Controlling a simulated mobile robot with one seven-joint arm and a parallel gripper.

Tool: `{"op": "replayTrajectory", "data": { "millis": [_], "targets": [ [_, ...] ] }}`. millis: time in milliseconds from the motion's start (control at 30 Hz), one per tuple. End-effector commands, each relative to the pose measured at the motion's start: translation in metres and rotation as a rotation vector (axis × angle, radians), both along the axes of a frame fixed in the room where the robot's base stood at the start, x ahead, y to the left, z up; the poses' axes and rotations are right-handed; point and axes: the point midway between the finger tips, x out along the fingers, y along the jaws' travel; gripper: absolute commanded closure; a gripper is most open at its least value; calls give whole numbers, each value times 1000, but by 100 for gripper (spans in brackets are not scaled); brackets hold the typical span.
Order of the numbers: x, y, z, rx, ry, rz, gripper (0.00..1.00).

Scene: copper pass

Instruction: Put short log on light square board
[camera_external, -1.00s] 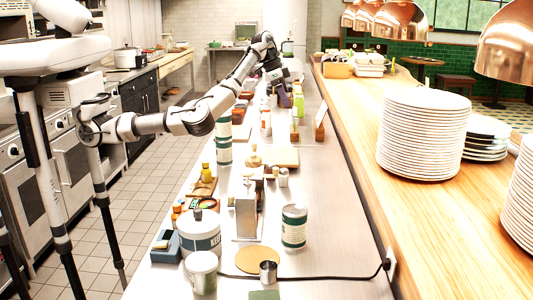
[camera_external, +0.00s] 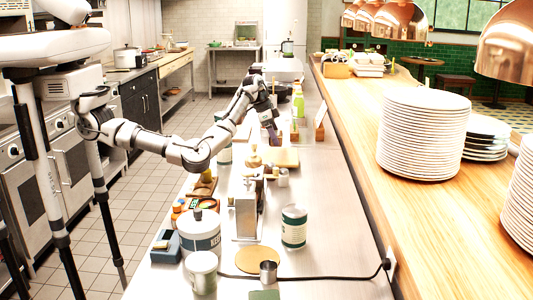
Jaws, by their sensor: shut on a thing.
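My gripper (camera_external: 267,119) is over the far half of the steel counter. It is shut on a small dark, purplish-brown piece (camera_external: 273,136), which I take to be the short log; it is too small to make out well. The light square board (camera_external: 285,158) lies flat on the counter, just nearer the camera than the held piece and slightly right of it. The held piece looks above and beyond the board's far edge, apart from it. The part of the board I can see is bare.
A wooden-topped bottle (camera_external: 253,158) stands left of the board, and small jars (camera_external: 283,177) stand at its near edge. A metal box (camera_external: 246,210), a can (camera_external: 294,227) and a white tub (camera_external: 200,232) stand nearer. A green bottle (camera_external: 299,105) stands beyond, right of my gripper.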

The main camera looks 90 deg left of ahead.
Motion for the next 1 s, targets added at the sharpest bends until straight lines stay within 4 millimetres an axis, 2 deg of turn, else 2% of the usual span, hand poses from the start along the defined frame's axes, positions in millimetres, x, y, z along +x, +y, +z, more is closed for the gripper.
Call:
{"op": "replayTrajectory", "data": {
  "millis": [400, 767, 800, 933, 1000],
  "targets": [
    [0, 0, -46, 1, 0, 1, 45],
    [0, 1, -50, 2, 1, 1, 45],
    [0, 0, -51, 1, 1, 0, 19],
    [0, 0, -50, 1, 0, 0, 2],
    [0, 0, -50, 1, 0, 1, 0]
  ]
}}
